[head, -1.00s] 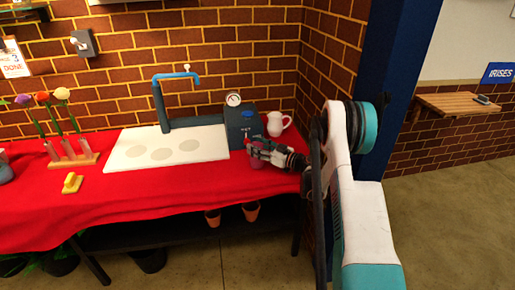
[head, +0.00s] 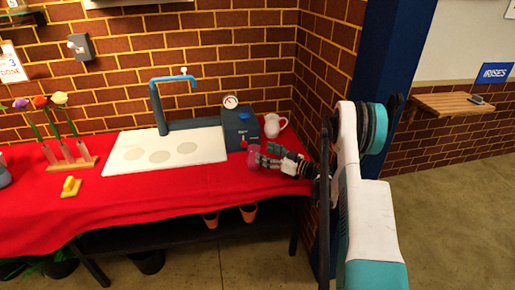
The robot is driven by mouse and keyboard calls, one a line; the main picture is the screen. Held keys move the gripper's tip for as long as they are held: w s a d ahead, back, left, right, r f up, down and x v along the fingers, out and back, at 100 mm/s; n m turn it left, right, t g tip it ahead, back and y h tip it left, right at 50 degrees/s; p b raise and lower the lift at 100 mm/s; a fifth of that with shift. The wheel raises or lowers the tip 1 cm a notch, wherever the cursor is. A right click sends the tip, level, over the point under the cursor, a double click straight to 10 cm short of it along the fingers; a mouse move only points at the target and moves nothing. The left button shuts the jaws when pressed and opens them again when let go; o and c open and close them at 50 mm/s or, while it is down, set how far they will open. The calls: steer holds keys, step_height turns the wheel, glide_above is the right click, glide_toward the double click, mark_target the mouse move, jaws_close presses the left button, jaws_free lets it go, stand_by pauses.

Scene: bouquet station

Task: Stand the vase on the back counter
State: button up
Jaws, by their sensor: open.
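A small pink, see-through vase (head: 253,158) stands upright on the red-covered counter (head: 215,193), near its right end and in front of the dark blue machine. My gripper (head: 268,156) is open just to the right of the vase, with its fingers pointing left at it. The fingers are spread, and I cannot tell whether they still touch the glass. The vase's right side is partly hidden by the fingers.
A white pitcher (head: 274,125) and the blue machine with a gauge (head: 238,128) stand close behind my gripper. The front red cloth is clear.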

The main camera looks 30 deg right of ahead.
steer(key=p+v, duration=0.1)
steer(key=v, duration=0.5)
